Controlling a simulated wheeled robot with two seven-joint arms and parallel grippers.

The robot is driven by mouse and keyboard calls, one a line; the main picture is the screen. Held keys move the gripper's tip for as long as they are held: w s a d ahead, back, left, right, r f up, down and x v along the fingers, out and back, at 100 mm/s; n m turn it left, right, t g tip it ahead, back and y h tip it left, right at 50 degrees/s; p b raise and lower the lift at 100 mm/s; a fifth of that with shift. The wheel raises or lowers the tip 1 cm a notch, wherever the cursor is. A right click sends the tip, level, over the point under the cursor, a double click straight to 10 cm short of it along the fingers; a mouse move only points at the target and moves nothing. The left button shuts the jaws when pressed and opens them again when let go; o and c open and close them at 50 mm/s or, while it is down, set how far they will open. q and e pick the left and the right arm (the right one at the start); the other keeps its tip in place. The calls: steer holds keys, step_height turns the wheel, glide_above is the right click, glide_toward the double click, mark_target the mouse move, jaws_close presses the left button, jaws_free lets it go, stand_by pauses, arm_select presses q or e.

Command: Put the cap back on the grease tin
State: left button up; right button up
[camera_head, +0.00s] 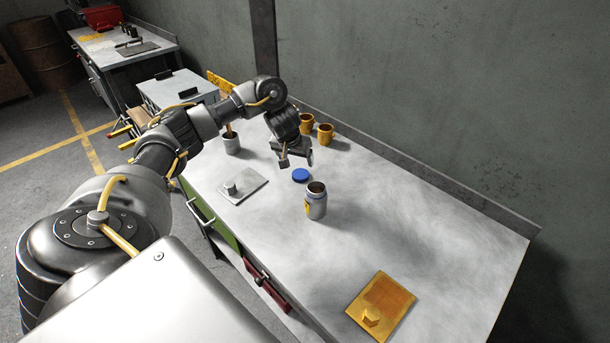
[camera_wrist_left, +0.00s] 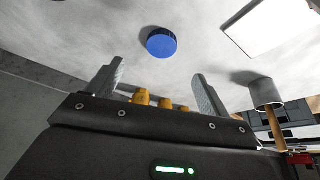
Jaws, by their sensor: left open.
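The grease tin (camera_head: 315,203) is a grey metal can with a yellow label. It stands upright and uncapped on the bench, its dark mouth showing. The blue cap (camera_head: 301,175) lies flat on the bench just behind the tin, apart from it. My left gripper (camera_head: 297,161) is above the bench, a little beyond the cap in the head view. In the left wrist view the cap (camera_wrist_left: 161,42) lies ahead of the two spread fingers, with nothing between them (camera_wrist_left: 157,80). My right gripper is not in view.
Two yellow mugs (camera_head: 325,134) stand near the wall. A grey cup (camera_head: 232,144) with a handle in it and a grey plate with a knob (camera_head: 243,190) are on the left. A yellow plate (camera_head: 381,304) lies at the front right. The bench's right side is clear.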

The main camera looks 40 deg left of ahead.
arm_select(q)
steer(key=b, duration=0.4)
glide_above(298, 179)
step_height(298, 179, down, 6)
steer(key=shift+r, duration=0.25)
steer(key=shift+f, duration=0.15)
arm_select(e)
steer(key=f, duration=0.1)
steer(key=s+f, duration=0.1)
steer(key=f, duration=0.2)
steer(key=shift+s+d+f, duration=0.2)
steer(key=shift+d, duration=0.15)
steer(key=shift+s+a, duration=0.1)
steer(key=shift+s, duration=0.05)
